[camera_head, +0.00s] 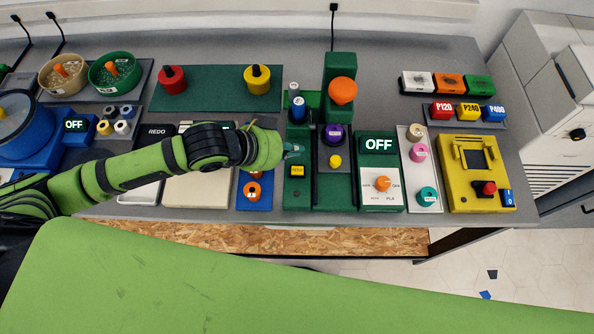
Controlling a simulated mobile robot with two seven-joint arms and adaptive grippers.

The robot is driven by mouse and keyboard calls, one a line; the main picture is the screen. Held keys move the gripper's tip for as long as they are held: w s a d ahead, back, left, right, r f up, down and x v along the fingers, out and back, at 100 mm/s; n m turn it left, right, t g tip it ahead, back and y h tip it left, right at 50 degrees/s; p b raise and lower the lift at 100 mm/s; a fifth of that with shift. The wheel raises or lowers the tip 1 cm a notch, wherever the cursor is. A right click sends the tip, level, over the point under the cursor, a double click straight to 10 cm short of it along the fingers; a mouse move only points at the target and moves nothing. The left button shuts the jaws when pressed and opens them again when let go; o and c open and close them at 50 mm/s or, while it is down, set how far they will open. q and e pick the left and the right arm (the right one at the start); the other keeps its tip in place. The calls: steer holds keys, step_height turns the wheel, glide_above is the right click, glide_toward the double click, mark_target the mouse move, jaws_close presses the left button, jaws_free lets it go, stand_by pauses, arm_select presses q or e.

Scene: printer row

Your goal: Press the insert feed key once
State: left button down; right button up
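A dark green machine (333,187) stands on the bench in the middle, with an orange knob (343,91) on its tall rear column. A small yellow key (297,171) with dark lettering sits on its left front part; the lettering is too small to read. A round yellow button (335,161) is on the slide to its right, below a purple knob (333,135). My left gripper (295,149) reaches in from the left, its narrow teal tips together, just behind the yellow key in the picture. Contact with the machine cannot be told. My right gripper is out of view.
Right of the machine stand an OFF display box (379,146) with an orange dial, a tray of coloured knobs (416,189) and a yellow device (480,199). A blue panel (255,203) is near my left forearm. The green mat (215,92) behind has free room.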

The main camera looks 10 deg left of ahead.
arm_select(q)
steer(key=b, duration=0.4)
glide_above(294, 171)
step_height(294, 171, down, 4)
steer(key=shift+w+f, duration=0.1)
steer(key=shift+f, duration=0.15)
steer(key=shift+a+f+b, duration=0.1)
steer(key=shift+f+b, duration=0.3)
steer(key=shift+f, duration=0.7)
steer(key=shift+f, duration=0.4)
steer(key=shift+f, duration=0.35)
stand_by(0.6)
steer(key=shift+r+p, duration=0.75)
steer(key=shift+p, duration=0.35)
